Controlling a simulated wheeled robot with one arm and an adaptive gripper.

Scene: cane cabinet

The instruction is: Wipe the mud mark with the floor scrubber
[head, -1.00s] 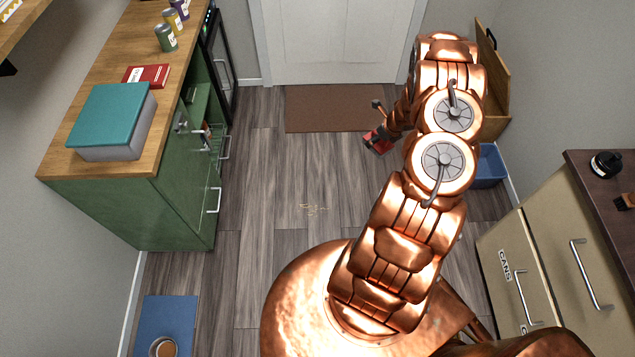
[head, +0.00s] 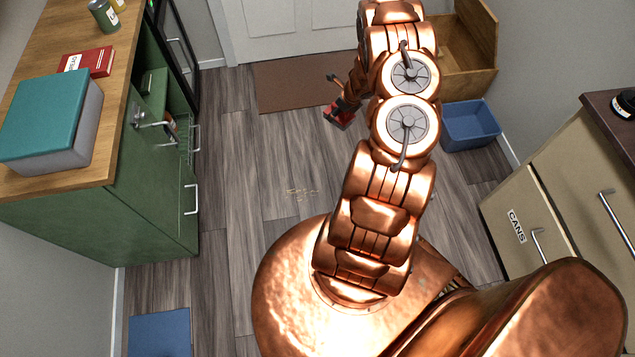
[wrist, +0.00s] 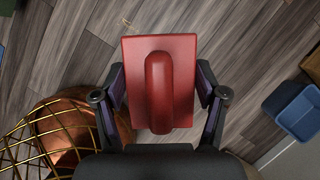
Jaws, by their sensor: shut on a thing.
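The floor scrubber (wrist: 183,52) is a red block with a rounded red handle on top. In the wrist view my gripper (wrist: 160,95) is shut on it, with a finger on each side of the handle. In the head view the scrubber (head: 338,117) shows small at the end of my arm, near the brown mat. The mud mark (head: 301,191) is a faint tan squiggle on the wood floor, below and left of the scrubber. In the wrist view a bit of the mark (wrist: 125,22) shows at the top, beyond the scrubber and apart from it.
A green cabinet (head: 150,215) stands on the left with handles sticking out. A brown mat (head: 290,83) lies before the white door. A blue bin (head: 470,128) and wooden box (head: 470,60) are at the right. The floor around the mark is clear.

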